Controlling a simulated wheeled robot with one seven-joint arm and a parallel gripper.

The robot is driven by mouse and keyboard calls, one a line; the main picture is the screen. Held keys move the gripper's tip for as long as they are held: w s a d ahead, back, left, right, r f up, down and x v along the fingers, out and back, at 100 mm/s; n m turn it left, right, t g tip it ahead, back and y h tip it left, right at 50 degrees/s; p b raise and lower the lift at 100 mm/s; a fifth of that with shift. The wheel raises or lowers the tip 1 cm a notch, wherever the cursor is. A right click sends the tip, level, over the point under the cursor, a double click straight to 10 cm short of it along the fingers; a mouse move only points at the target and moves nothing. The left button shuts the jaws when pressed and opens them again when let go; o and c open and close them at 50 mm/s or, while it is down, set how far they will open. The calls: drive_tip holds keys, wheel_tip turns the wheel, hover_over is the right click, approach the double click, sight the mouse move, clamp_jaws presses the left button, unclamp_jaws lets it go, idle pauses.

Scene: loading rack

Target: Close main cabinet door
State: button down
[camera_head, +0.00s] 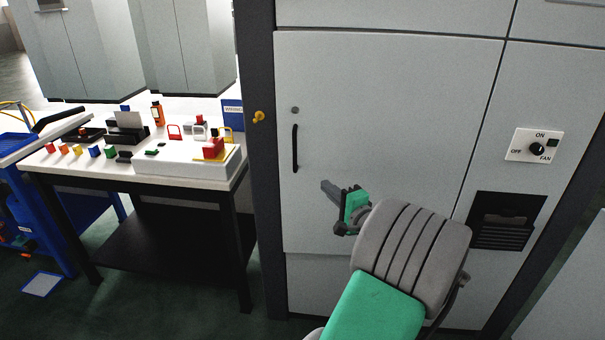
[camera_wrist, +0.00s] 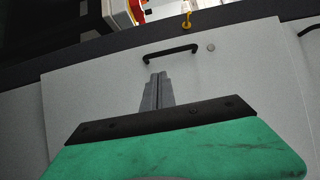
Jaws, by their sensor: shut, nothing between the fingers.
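The main cabinet door (camera_head: 400,110) is a large light grey panel that looks flush with the cabinet front in the head view. Its black vertical handle (camera_head: 295,148) is near its left edge, with a round lock (camera_head: 295,110) above. My gripper (camera_head: 326,187) is shut and empty, in front of the door, to the right of and below the handle. In the wrist view the shut fingers (camera_wrist: 157,80) point toward the handle (camera_wrist: 170,52), with the door panel (camera_wrist: 90,90) around them. I cannot tell whether the fingertips touch the door.
A yellow hook (camera_head: 259,117) sits on the dark frame (camera_head: 262,200) left of the door. A workbench (camera_head: 60,165) with several small coloured items stands further left. A fan switch (camera_head: 535,146) and a dark slot (camera_head: 506,220) are on the panel to the right.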

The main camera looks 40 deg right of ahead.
sight(296, 162)
drive_tip(key=p+x, duration=0.1)
drive_tip(key=x, duration=0.6)
drive_tip(key=p+x, duration=0.2)
drive_tip(key=x, duration=0.5)
drive_tip(key=shift+a, duration=0.2)
drive_tip(key=shift+s, duration=0.1)
